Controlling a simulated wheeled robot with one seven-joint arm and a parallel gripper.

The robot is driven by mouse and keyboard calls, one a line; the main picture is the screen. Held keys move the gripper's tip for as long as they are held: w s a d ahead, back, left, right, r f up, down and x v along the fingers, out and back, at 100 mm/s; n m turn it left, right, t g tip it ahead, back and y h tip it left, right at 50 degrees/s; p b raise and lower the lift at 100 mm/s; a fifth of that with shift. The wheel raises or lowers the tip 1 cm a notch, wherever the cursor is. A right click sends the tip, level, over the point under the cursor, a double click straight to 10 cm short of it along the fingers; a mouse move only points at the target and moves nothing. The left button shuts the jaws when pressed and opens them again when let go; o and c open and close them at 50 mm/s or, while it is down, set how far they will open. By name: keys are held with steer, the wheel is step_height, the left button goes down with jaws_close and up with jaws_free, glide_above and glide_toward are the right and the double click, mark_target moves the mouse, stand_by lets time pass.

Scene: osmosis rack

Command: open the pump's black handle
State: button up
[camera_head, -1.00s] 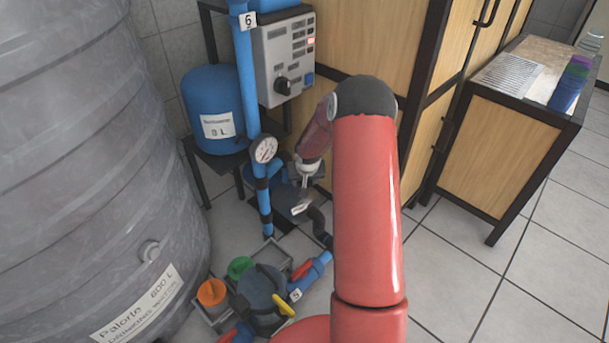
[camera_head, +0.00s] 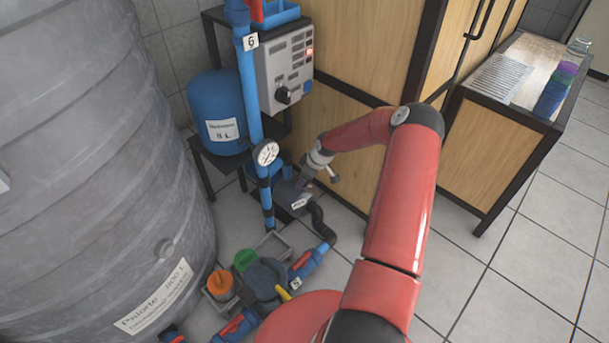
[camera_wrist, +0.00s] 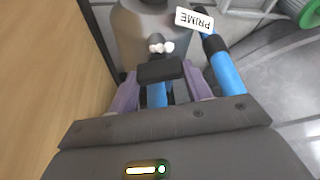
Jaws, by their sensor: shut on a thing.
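The pump (camera_head: 292,197) is a dark grey body low on the floor beside a blue pipe. In the wrist view its grey housing (camera_wrist: 138,30) fills the top middle, with a white "PRIME" tag (camera_wrist: 195,19). The black handle (camera_wrist: 160,70) is a short dark block in front of the housing. My gripper (camera_wrist: 161,78) has one purple finger on each side of the handle and is shut on it. In the head view my gripper (camera_head: 305,181) is small, at the pump's upper side, and the handle cannot be made out there.
A blue pipe (camera_head: 254,100) with a gauge (camera_head: 266,153) stands just left of the pump. A grey control box (camera_head: 285,72) and blue tank (camera_head: 219,108) are behind. A large grey tank (camera_head: 100,170) fills the left. A wooden cabinet (camera_head: 355,50) stands behind my arm. Tiled floor is clear at right.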

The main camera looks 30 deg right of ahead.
steer(key=shift+n+g+y+b, duration=0.35)
steer(key=shift+n+g+y, duration=0.05)
steer(key=shift+n, duration=1)
steer(key=o, duration=1)
steer(key=v, duration=0.7)
steer(key=shift+d+r, duration=0.2)
steer(key=shift+r, duration=0.15)
steer(key=shift+r, duration=0.1)
